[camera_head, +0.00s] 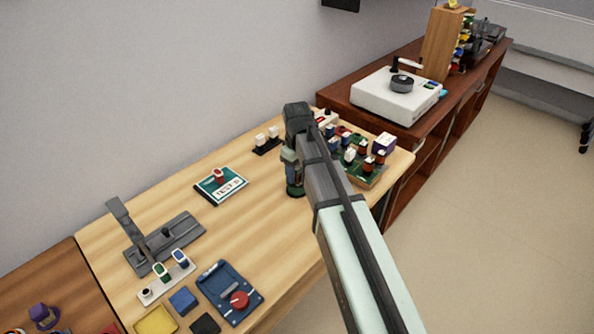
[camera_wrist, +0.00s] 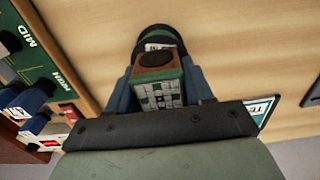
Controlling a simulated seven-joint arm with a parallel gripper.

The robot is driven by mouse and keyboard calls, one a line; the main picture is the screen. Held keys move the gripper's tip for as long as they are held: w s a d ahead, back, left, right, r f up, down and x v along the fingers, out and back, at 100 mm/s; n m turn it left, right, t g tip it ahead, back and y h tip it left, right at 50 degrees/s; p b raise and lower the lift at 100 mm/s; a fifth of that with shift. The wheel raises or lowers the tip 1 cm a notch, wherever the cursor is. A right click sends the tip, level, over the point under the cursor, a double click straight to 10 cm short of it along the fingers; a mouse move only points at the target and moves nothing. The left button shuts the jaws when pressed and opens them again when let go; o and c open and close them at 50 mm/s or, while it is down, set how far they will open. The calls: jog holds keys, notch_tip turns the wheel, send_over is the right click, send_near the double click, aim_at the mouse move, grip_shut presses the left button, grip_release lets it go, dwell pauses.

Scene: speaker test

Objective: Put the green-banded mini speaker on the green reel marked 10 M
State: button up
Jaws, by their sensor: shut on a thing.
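My gripper (camera_head: 291,160) is shut on a mini speaker, seen in the wrist view (camera_wrist: 157,82) with a brownish face, a dark round cone, green trim and a checkered side. The fingers (camera_wrist: 160,88) grip it from both sides. The green reel (camera_head: 295,190) stands on the wooden table directly below my gripper. In the wrist view the reel (camera_wrist: 160,38) shows as a dark round rim behind the speaker, with part of a white label. The speaker is over the reel; whether they touch I cannot tell. My gripper and arm hide much of the speaker in the head view.
A green sorting board (camera_wrist: 40,62) marked MID and HIGH holds several small parts to the right. A teal-edged test card box (camera_head: 221,186) lies to the left. A grey stand (camera_head: 165,243) and a blue tray (camera_head: 230,293) are nearer the front. Bare table surrounds the reel's left side.

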jog(key=o, duration=1.1)
jog(key=shift+f, duration=0.1)
notch_tip(320, 180, up, 12)
jog(key=shift+r, duration=0.15)
